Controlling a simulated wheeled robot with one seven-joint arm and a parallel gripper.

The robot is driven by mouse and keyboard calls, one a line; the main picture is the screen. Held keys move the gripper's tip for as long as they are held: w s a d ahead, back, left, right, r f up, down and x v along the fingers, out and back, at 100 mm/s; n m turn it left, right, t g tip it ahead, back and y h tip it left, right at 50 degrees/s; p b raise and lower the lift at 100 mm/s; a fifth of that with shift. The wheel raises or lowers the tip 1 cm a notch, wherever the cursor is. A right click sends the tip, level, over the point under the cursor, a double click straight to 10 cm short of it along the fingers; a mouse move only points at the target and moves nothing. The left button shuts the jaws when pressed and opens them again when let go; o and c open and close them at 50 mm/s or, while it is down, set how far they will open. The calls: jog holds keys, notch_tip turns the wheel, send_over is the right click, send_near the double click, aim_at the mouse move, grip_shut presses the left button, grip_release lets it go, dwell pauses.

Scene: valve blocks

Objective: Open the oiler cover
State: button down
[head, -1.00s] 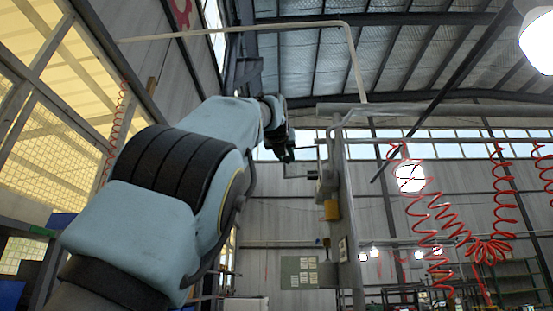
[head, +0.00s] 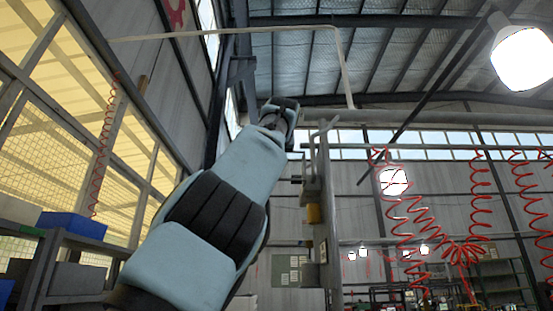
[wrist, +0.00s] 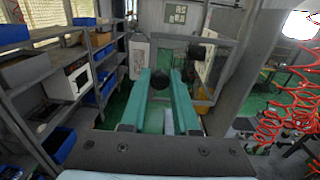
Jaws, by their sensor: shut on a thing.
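I cannot tell whether this part is the oiler cover. In the head view, the arm reaches up toward the grey post (head: 322,235), and the gripper is hidden behind the wrist. A yellow part (head: 313,214) hangs on the post's left side. In the wrist view, a yellow frame (wrist: 202,108) and a white box (wrist: 139,56) stand beyond the fingers.
Shelves with blue bins (wrist: 60,145) stand on the left in the wrist view. A blue box (head: 72,225) is at the left in the head view. Red coiled hoses (head: 462,250) hang at the right. Green floor shows beyond the fingers.

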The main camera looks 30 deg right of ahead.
jog(key=c, duration=0.7)
grip_release()
jog(key=shift+f, duration=0.1)
jog(key=shift+b+v, duration=2.6)
jog(key=shift+v, duration=2.8)
jog(key=shift+d, duration=0.1)
